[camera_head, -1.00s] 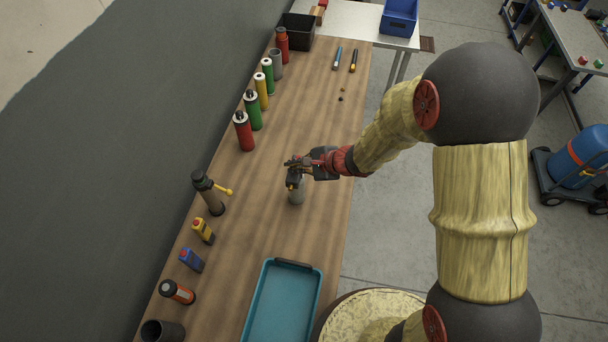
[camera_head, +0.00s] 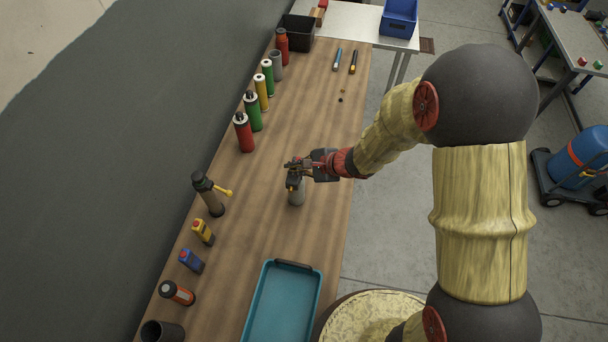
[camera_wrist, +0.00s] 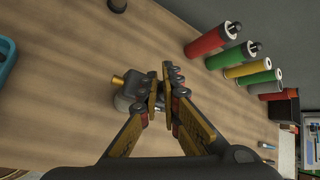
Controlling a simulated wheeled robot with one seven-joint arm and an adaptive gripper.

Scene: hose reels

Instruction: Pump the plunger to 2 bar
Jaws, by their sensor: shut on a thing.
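A grey pump bottle (camera_head: 297,196) stands upright on the wooden bench, near the bench's right edge. A brass-coloured nozzle sticks out from its side in the wrist view (camera_wrist: 121,80). My gripper (camera_head: 298,168) is right above the bottle and shut on the plunger at its top. In the wrist view, the fingertips (camera_wrist: 167,88) are close together on a narrow dark part, and the fingers cover most of the plunger. The bottle's body (camera_wrist: 126,103) shows to the left of the fingers. No pressure reading is legible.
A teal tray (camera_head: 247,318) lies at the bench's near end. A dark cylinder with a yellow lever (camera_head: 208,193) and small bottles stand along the left side. Red, green and yellow cylinders (camera_head: 243,132) stand farther back. The bench around the pump bottle is clear.

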